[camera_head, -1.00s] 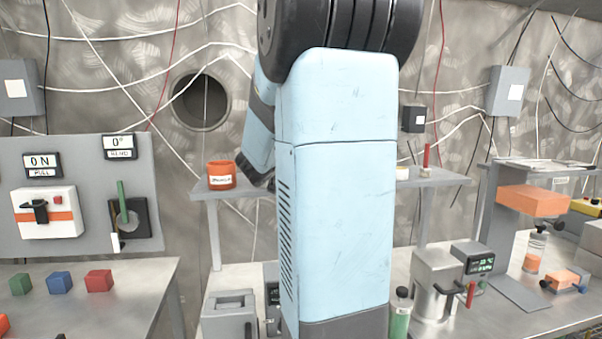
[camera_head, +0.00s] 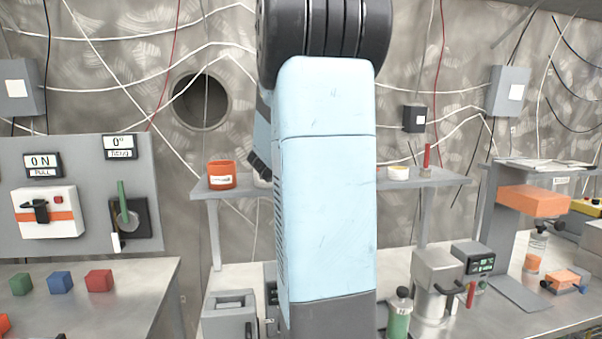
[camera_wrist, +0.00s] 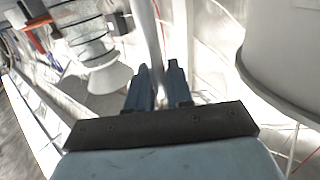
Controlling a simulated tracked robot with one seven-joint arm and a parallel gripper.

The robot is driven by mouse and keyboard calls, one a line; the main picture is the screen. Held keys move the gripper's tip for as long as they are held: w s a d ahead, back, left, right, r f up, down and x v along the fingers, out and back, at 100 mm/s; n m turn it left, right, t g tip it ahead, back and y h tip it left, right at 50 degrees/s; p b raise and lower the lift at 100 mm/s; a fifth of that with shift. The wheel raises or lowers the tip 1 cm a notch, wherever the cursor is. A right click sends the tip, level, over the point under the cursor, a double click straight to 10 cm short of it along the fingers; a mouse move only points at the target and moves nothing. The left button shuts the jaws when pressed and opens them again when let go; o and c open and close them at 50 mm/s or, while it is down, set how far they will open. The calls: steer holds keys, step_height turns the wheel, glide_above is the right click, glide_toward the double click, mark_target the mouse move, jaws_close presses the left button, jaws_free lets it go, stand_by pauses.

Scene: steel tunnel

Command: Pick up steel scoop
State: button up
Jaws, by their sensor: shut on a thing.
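In the wrist view my gripper (camera_wrist: 158,82) has its two dark fingers closed around a slim grey metal rod (camera_wrist: 147,40), which looks like the handle of the steel scoop. The rod runs up out of the top of the picture, so the scoop's bowl is not seen. In the head view my blue arm stands in the middle and hides my gripper and the scoop.
In the wrist view a large pale round vessel (camera_wrist: 285,50) is close at the right and a clear ribbed container (camera_wrist: 90,45) at the left. The head view shows a shelf (camera_head: 430,178), an orange jar (camera_head: 222,175), a metal pot (camera_head: 436,285) and a green bottle (camera_head: 399,318).

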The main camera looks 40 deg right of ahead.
jaws_close()
steer(key=shift+r, duration=0.2)
step_height(320, 180, up, 3)
steer(key=shift+s+a+r, duration=0.15)
steer(key=shift+r, duration=0.05)
steer(key=s+a+r, duration=0.7)
steer(key=s+r, duration=0.2)
steer(key=s, duration=0.2)
steer(key=shift+a, duration=0.35)
steer(key=shift+s+r, duration=0.1)
